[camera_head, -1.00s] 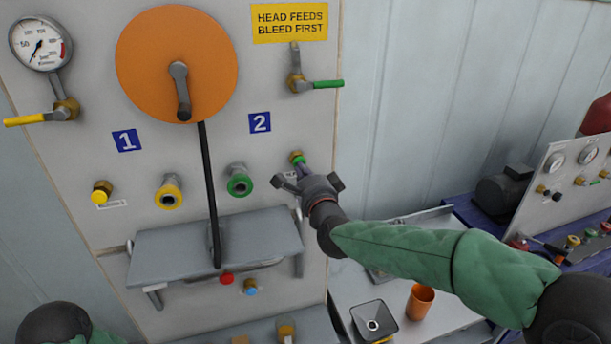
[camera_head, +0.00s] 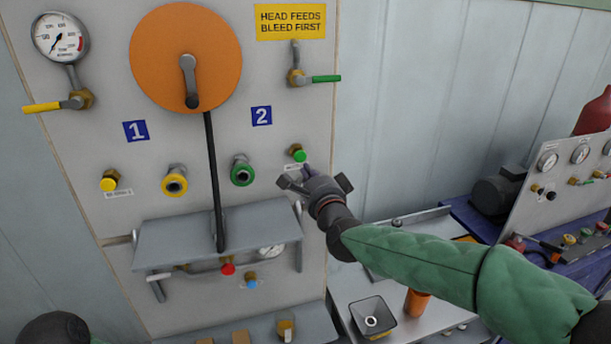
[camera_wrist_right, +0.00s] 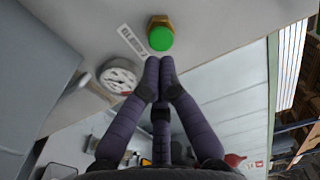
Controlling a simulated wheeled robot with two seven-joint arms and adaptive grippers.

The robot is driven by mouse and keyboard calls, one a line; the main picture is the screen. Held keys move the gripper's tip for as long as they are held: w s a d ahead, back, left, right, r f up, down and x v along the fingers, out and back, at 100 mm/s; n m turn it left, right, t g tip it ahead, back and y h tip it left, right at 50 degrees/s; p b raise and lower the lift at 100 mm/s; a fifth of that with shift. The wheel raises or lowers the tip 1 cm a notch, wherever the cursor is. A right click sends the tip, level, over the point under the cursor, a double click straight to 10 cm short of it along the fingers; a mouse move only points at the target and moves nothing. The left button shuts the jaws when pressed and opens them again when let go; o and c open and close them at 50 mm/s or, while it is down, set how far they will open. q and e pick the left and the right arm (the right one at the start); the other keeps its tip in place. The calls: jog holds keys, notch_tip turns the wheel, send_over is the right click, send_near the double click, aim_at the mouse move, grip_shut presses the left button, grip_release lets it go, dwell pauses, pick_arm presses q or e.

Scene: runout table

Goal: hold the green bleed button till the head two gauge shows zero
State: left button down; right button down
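The green bleed button (camera_head: 299,155) sits on a brass fitting on the panel, below the blue 2 plate (camera_head: 261,116). It also shows large in the right wrist view (camera_wrist_right: 161,38). My right gripper (camera_head: 306,171) is just below the button, its fingertips together and empty. In the wrist view the fingertips (camera_wrist_right: 160,62) lie just under the button's lower edge, apparently apart from it. No gauge marked as head two can be made out. A round gauge (camera_head: 60,37) is at the upper left, above the yellow-handled valve. My left gripper is not in view.
A yellow button (camera_head: 108,184) and yellow (camera_head: 174,181) and green (camera_head: 242,172) ports lie left along the panel. A side table (camera_head: 400,255) stands under my right arm.

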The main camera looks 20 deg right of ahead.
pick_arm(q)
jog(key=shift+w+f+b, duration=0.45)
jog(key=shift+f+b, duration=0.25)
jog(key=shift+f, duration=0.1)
pick_arm(e)
jog(key=s, duration=0.7)
jog(key=shift+s+d+f, duration=0.25)
jog(key=shift+s+f, duration=0.05)
jog(key=shift+s, duration=0.05)
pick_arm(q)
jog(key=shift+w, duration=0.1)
pick_arm(e)
jog(key=shift+w, duration=0.1)
